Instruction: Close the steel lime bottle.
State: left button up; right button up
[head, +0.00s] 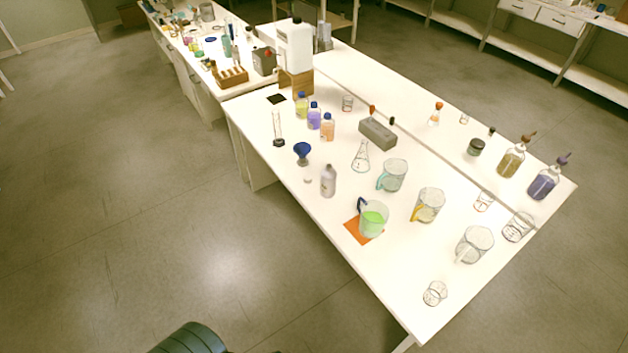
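A grey, steel-looking bottle (328,182) with a narrow neck stands upright near the front edge of the white bench. It is too small to tell whether its mouth is open or capped. A small whitish piece (308,179) lies just left of it, apart from it; I cannot tell if it is a cap. No lime marking can be made out on the bottle. Neither of my grippers is in view.
Small colored bottles (314,117) stand farther back. Open floor (150,240) lies left.

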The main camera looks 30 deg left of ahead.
aim_at(328, 175)
jog(key=z, duration=0.2)
jog(key=j+z, duration=0.8)
jog(key=j, duration=0.85)
jog(key=k+j+z, duration=0.15)
jog(key=j, duration=1.15)
jog(key=z, duration=0.05)
